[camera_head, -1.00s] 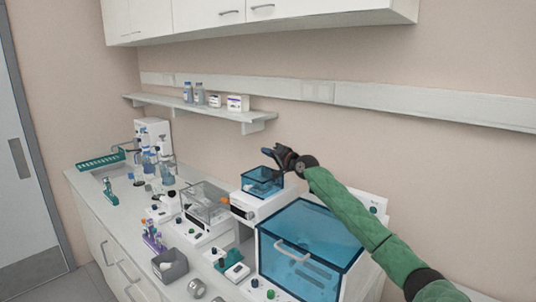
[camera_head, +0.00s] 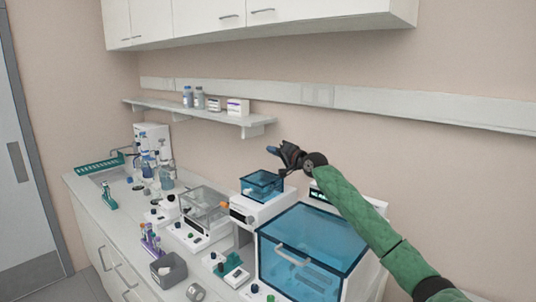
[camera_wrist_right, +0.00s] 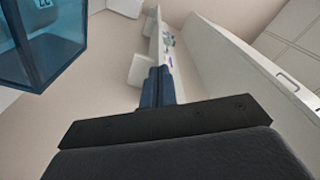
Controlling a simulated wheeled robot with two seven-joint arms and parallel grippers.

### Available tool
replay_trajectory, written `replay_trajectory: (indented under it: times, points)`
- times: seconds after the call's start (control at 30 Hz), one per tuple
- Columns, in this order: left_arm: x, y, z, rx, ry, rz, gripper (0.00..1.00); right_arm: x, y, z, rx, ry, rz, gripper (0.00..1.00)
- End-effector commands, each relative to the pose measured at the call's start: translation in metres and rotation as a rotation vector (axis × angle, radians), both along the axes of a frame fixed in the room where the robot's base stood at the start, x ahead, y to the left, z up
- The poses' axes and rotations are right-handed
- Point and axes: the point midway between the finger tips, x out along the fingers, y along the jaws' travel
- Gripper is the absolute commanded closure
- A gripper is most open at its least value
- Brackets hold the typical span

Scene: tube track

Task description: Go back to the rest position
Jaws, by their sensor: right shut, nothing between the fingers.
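My right gripper (camera_head: 273,150) is shut and empty. It is raised above and behind the small blue-lidded box (camera_head: 262,185), with its green-sleeved arm reaching in from the right. In the right wrist view the closed dark blue fingers (camera_wrist_right: 158,88) point toward the wall and shelf, with nothing held. The small blue box also shows at the upper left of that view (camera_wrist_right: 40,45). My left gripper is not in view.
A large blue-windowed machine (camera_head: 310,245) stands under my right arm. A clear-lidded device (camera_head: 205,208), a grey bin (camera_head: 168,268) and a purple-tube rack (camera_head: 150,240) stand left of it. A wall shelf (camera_head: 195,110) holds bottles and boxes. Cabinets (camera_head: 250,15) hang above.

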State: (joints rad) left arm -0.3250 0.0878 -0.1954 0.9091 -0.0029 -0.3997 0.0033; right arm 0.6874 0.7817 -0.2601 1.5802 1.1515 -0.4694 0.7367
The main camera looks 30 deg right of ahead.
Motion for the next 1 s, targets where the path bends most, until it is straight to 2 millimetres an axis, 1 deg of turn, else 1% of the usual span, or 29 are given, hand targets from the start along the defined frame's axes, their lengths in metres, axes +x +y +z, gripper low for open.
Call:
replay_trajectory:
  times: [0.03, 0.2, 0.4, 0.67, 0.77, 0.83, 0.97, 1.0]
  points:
    - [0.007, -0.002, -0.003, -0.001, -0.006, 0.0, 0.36, -0.008, -0.003, -0.006, -0.003, 0.0, 0.0, 1.0]
    - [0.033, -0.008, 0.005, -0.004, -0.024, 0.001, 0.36, -0.029, -0.012, -0.007, -0.003, 0.0, -0.001, 1.0]
    - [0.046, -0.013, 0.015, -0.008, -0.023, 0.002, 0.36, -0.044, -0.018, -0.006, -0.001, 0.0, -0.001, 1.0]
    - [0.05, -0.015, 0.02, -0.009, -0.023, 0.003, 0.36, -0.048, -0.02, -0.004, -0.001, 0.001, 0.0, 1.0]
    - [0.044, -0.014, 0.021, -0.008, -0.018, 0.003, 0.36, -0.048, -0.02, 0.002, -0.001, 0.0, 0.0, 1.0]
    - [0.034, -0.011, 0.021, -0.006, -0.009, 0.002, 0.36, -0.048, -0.02, 0.012, -0.001, 0.0, 0.0, 1.0]
    - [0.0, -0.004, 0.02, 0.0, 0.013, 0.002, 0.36, -0.048, -0.02, 0.037, -0.001, 0.0, 0.0, 1.0]
    - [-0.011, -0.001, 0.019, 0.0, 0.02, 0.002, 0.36, -0.048, -0.02, 0.044, -0.001, 0.0, 0.0, 1.0]
